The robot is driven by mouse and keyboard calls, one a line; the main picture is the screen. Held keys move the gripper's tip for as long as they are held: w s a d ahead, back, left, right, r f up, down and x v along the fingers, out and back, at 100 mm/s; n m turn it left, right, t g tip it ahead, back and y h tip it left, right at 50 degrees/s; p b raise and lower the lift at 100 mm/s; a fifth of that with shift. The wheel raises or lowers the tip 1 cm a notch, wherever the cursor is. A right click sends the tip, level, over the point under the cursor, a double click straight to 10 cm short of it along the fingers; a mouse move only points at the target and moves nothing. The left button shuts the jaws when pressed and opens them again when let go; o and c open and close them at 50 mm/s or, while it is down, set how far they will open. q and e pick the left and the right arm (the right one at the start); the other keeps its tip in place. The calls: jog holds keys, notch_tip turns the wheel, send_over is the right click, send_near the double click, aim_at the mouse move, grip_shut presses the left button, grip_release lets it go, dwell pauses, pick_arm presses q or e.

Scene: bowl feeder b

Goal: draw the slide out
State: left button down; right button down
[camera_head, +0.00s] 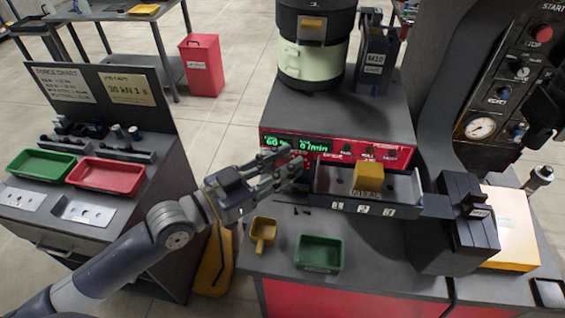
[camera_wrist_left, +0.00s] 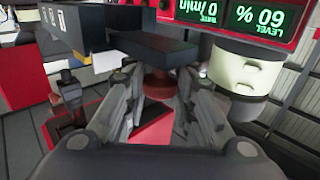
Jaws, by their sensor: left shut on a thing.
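The slide (camera_head: 365,207) is a dark tray marked 1, 2 and 3 on its front, in front of the red-faced feeder base. A yellow block (camera_head: 368,180) sits at it. My left gripper (camera_head: 290,178) is at the slide's left end. In the left wrist view my left gripper (camera_wrist_left: 160,85) has its fingers on both sides of a dark bar (camera_wrist_left: 150,48) by the numbered slide, shut on it. The exact contact is partly hidden by the fingers. A dark shape at the right edge of the head view may be my right gripper; its jaws are unclear.
The bowl feeder (camera_head: 315,45) stands behind on its base. A yellow scoop (camera_head: 263,233) and a green tray (camera_head: 319,253) lie in front on the bench. A dark block fixture (camera_head: 470,225) stands at the slide's right. Green (camera_head: 42,163) and red (camera_head: 107,175) trays sit on the left bench.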

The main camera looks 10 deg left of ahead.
pick_arm(q)
jog(key=shift+a+r, duration=0.1)
jog(key=shift+a, duration=0.05)
pick_arm(e)
jog(key=shift+d, duration=0.3)
pick_arm(q)
jog(key=shift+w, duration=0.1)
jog(key=c, duration=1.3)
grip_release()
jog(key=shift+a, duration=0.25)
pick_arm(e)
jog(key=shift+a, duration=0.15)
jog(key=shift+a, duration=0.1)
pick_arm(q)
jog(key=shift+s+a, duration=0.35)
jog(key=shift+s, duration=0.2)
jog(key=v, duration=1)
jog(key=shift+s+a, duration=0.2)
jog(key=shift+a, duration=0.15)
